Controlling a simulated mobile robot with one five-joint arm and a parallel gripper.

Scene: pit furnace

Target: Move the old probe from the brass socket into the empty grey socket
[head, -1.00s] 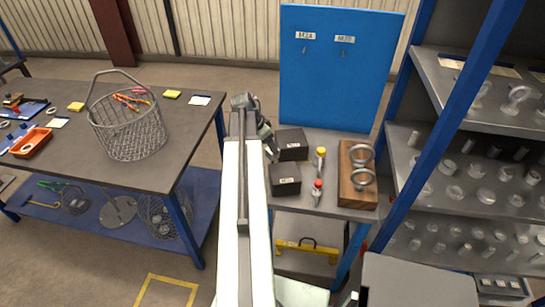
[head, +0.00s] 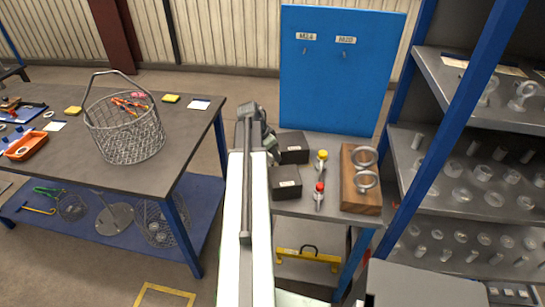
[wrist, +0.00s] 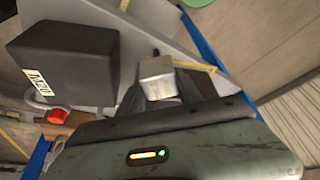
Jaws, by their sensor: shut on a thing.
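My gripper (head: 270,143) is beside the left edge of the small grey bench, just left of two dark boxes. In the wrist view my gripper (wrist: 165,88) is shut on a pale metal block-like piece (wrist: 157,70). A thin dark stub shows behind that piece. I cannot tell whether it is the old probe. A red-topped metal piece (head: 319,190) and a yellow-topped one (head: 321,158) stand on the bench. A wooden block (head: 361,203) carries two grey rings (head: 364,157). I cannot make out a brass socket or an empty grey socket.
The rear dark box (head: 293,147) and front dark box (head: 285,182) are close to my gripper. A box labelled M20 (wrist: 70,62) fills the wrist view's left. A blue panel (head: 338,85) stands behind, a loaded shelf (head: 460,128) right, a wire basket (head: 127,130) left.

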